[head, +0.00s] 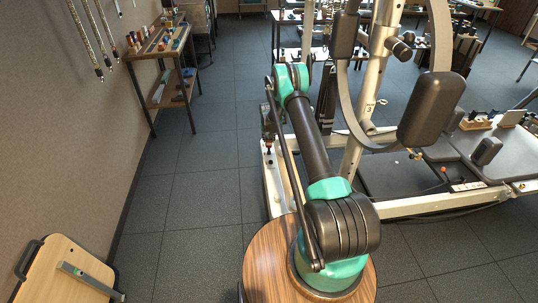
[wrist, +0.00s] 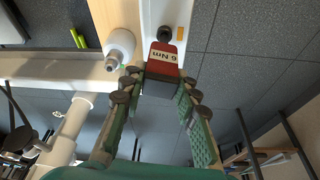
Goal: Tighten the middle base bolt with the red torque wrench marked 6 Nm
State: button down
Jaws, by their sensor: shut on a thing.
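My gripper (wrist: 158,84) is shut on the red torque wrench (wrist: 163,56), whose white label reads "6 Nm" in the wrist view. The wrench is between the fingertips, over the white base rail (wrist: 166,12). A dark round part (wrist: 164,34) shows just past the wrench; I cannot tell whether it is a bolt head or the wrench's end. In the head view my gripper (head: 267,122) hangs above the left base rail (head: 272,186), with the red wrench (head: 268,146) pointing down. The wrench's contact with the middle bolt cannot be made out.
A pale cylindrical fitting (wrist: 120,44) stands close left of the wrench in the wrist view. The tower's upright (head: 362,125) and curved padded arm (head: 430,110) are right of my arm. Floor left of the rail is clear.

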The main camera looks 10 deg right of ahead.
jog(key=shift+a+m, duration=0.1)
jog(key=shift+m, duration=0.4)
jog(key=shift+r, duration=0.8)
jog(key=shift+r, duration=0.35)
jog(key=shift+r, duration=0.45)
jog(key=shift+r, duration=1.95)
jog(key=shift+n, duration=0.3)
